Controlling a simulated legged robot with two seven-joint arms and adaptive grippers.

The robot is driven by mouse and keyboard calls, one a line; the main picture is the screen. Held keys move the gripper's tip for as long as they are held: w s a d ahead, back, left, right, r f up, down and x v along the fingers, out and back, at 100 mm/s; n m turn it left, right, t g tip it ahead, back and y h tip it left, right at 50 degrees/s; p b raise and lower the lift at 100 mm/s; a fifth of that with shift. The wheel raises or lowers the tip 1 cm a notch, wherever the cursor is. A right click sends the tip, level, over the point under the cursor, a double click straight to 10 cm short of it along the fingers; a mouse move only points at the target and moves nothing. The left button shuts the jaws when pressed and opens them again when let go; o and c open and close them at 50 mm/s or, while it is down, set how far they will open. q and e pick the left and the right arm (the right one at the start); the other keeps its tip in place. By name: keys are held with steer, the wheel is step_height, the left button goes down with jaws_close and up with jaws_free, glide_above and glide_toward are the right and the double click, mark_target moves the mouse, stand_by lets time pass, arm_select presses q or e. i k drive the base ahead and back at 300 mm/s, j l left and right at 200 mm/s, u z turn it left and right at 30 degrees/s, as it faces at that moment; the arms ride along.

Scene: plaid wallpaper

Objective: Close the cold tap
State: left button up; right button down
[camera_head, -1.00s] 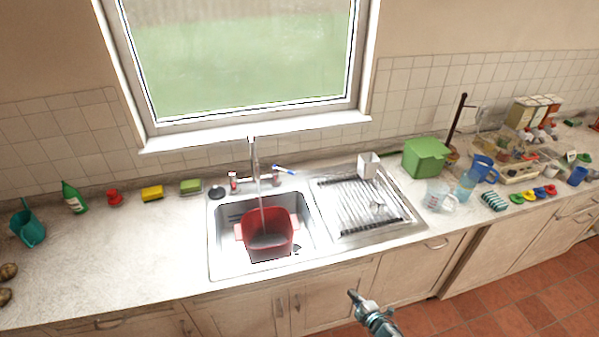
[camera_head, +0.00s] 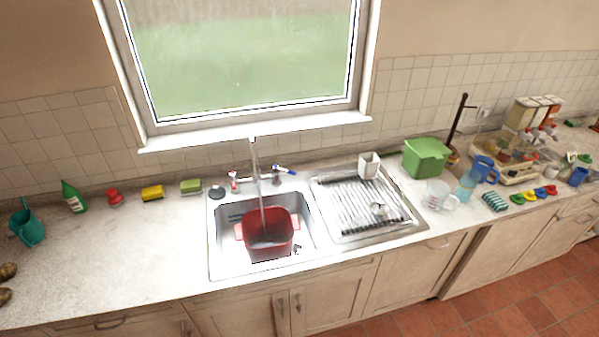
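The cold tap (camera_head: 284,169) has a blue-marked lever and sits to the right of the spout at the back of the sink. The lever points out to the right. The other tap (camera_head: 234,180), with a red mark, is to the left of the spout. The tall spout (camera_head: 254,160) stands between them, and a stream of water appears to run down from it. A red basin (camera_head: 268,236) is in the metal sink (camera_head: 226,262) under the spout. Neither of my grippers shows in this view.
A drying rack (camera_head: 352,206) with a white holder (camera_head: 369,165) is right of the sink. A green box (camera_head: 426,157), a clear jug (camera_head: 438,194) and blue jugs stand farther right. A sponge (camera_head: 152,193) and a green bottle (camera_head: 72,196) are at left.

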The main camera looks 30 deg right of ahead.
mark_target(275, 167)
steer(key=i+l, duration=0.1)
steer(key=l, duration=0.45)
steer(key=i+l, duration=0.1)
steer(key=l, duration=0.45)
steer(key=i+l, duration=0.1)
steer(key=l, duration=0.45)
steer(key=i+l, duration=0.1)
steer(key=l, duration=0.45)
